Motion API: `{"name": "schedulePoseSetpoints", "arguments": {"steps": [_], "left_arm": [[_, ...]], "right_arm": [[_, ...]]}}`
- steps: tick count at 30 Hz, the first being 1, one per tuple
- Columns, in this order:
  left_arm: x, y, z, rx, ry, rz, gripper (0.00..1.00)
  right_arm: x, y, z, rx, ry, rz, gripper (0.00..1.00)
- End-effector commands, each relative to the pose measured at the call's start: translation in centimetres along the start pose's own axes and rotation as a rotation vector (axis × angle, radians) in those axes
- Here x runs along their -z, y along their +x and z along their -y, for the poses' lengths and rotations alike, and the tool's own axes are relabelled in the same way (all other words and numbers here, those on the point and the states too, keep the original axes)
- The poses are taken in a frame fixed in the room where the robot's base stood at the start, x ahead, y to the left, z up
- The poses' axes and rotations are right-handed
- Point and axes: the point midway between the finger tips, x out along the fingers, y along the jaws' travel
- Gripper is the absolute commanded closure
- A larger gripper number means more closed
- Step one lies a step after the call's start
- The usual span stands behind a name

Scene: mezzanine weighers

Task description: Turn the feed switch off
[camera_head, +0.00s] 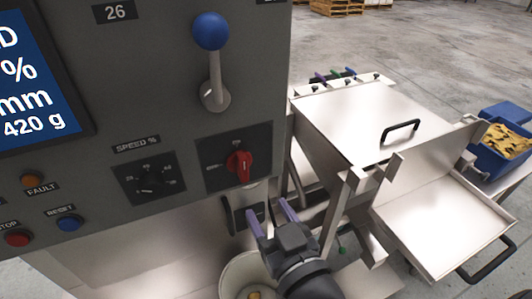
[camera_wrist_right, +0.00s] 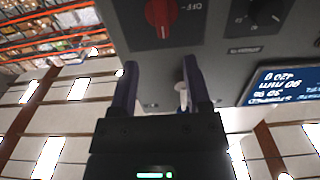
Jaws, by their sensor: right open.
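A red rotary switch (camera_head: 239,165) sits on a dark plate at the lower right of the grey control panel. Its handle stands roughly upright in the head view. In the wrist view the red switch (camera_wrist_right: 160,14) is at the top edge, partly cut off, with an OFF mark to its right. My right gripper (camera_head: 269,212) is open and empty, below and slightly right of the switch, apart from it. In the wrist view the open fingers (camera_wrist_right: 159,68) point up toward the panel below the switch. My left gripper is not in view.
A SPEED % dial (camera_head: 150,181) is left of the switch, and a blue-knobbed lever (camera_head: 210,32) is above it. A steel hopper (camera_head: 365,115) and tray (camera_head: 440,205) stand at right. A pale bucket (camera_head: 232,278) is below the panel.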

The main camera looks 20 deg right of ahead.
Motion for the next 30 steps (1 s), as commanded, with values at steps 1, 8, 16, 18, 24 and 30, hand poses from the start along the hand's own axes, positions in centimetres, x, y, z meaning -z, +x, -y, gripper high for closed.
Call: {"name": "schedulePoseSetpoints", "arguments": {"steps": [1, 8, 16, 18, 24, 30], "left_arm": [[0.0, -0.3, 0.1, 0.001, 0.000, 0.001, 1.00], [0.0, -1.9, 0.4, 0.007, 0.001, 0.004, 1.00], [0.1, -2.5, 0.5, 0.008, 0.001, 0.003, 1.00], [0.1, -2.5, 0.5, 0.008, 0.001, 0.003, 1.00], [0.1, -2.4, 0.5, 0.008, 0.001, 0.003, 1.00], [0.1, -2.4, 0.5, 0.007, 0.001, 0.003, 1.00]], "right_arm": [[0.6, 0.3, 0.0, -0.001, 0.003, -0.011, 0.38], [0.8, 5.5, -0.1, -0.002, -0.001, -0.014, 0.38], [0.4, 9.5, -0.1, -0.001, 0.001, -0.009, 0.38], [0.3, 9.7, -0.1, -0.001, 0.002, -0.009, 0.38], [0.3, 9.8, -0.1, -0.001, 0.002, -0.008, 0.38], [0.3, 9.8, 0.0, -0.001, 0.002, -0.008, 0.74]]}}
